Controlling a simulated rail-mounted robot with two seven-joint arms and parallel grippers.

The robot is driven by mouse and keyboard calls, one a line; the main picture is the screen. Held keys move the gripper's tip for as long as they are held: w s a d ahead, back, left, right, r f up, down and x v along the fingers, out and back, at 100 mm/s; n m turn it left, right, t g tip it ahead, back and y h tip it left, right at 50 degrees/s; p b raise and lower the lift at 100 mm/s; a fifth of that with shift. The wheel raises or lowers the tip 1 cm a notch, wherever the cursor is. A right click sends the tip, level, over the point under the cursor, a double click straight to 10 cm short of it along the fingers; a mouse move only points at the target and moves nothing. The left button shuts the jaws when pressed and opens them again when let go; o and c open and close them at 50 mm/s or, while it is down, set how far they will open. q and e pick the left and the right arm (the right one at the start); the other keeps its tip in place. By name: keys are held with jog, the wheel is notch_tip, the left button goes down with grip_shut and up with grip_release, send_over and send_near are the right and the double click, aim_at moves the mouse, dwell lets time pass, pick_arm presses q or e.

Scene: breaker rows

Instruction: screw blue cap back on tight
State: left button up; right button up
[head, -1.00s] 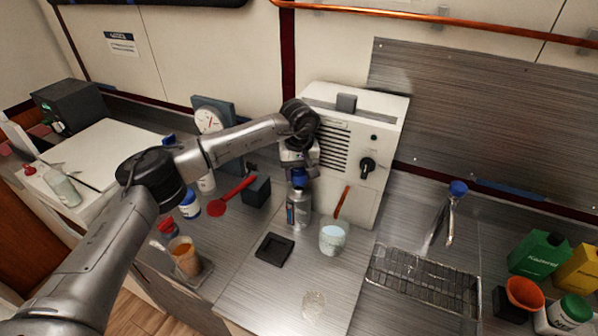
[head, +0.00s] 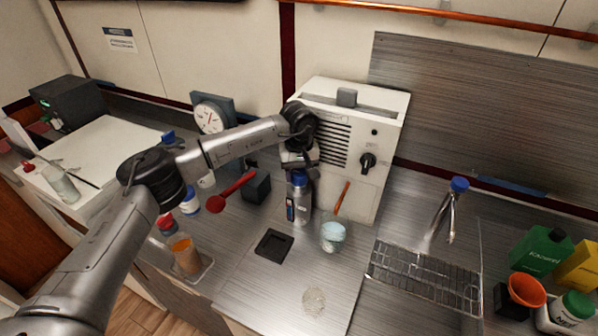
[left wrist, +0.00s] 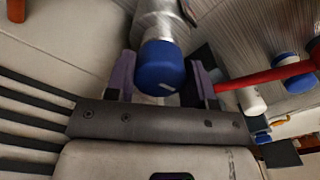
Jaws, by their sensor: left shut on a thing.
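A clear bottle (head: 299,208) stands upright on the metal bench in front of the white machine. The blue cap (head: 299,179) sits on top of its neck. In the left wrist view the blue cap (left wrist: 161,69) is between the two purple fingers, with the silvery bottle (left wrist: 158,20) behind it. My left gripper (head: 299,167) comes down from above and is shut on the cap; it also shows in the left wrist view (left wrist: 160,82). Any gap between cap and bottle is too small to tell. My right gripper is not in view.
The white machine (head: 388,130) stands close behind the bottle. A red spoon (head: 232,192) and black block (head: 257,187) lie left. The front bench is mostly clear.

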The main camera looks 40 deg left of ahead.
aim_at(299, 172)
pick_arm(q)
jog(key=shift+f, duration=0.4)
jog(key=o, duration=1)
jog(key=shift+r, duration=0.1)
jog(key=shift+r, duration=0.35)
notch_tip(299, 172, up, 13)
jog(key=b, duration=0.2)
